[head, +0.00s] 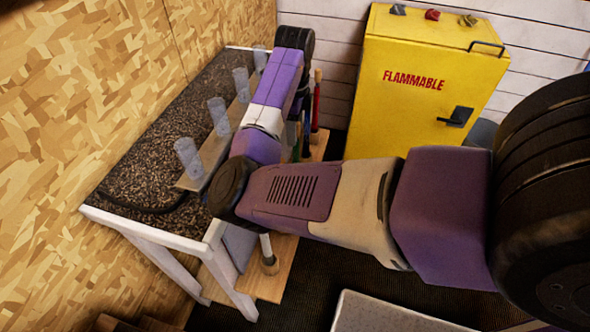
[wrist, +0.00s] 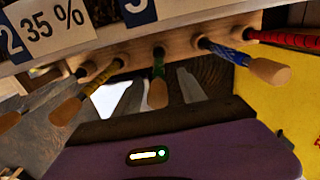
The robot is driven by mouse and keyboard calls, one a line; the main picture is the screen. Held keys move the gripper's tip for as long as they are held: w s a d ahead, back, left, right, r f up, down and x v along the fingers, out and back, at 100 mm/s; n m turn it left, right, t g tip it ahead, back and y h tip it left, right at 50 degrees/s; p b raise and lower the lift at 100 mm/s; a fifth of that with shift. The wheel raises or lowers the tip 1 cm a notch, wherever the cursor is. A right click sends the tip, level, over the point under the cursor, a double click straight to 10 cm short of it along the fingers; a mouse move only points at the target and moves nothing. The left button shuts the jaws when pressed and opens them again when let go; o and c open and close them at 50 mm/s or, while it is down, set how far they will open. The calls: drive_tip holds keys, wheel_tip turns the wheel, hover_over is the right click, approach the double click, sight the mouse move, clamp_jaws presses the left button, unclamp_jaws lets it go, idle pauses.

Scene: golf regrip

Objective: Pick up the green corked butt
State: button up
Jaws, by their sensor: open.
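The green corked butt (wrist: 158,68) shows in the middle of the wrist view. It is a short green grip coming out of the wooden rack's front, with a tan cork on its near end. My gripper (wrist: 161,80) is open, with one grey finger on each side of the green butt in this view. I see gaps between the butt and both fingers, and no clear contact. How deep the fingers reach around it is hard to tell. In the head view my arm hides the gripper and most of the green butt.
A yellow corked butt (wrist: 98,78) is on the left and a blue one (wrist: 224,52) on the right, with a red one (wrist: 285,38) further right. The wooden rack (wrist: 200,28) is just above. A yellow flammable cabinet (head: 425,110) stands right of the bench.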

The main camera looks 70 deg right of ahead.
sight(295, 149)
drive_tip(key=shift+s+a+f, duration=0.1)
drive_tip(key=shift+f, duration=1.1)
drive_tip(key=shift+s+a+f, duration=0.1)
drive_tip(key=shift+f, duration=1.05)
clamp_jaws()
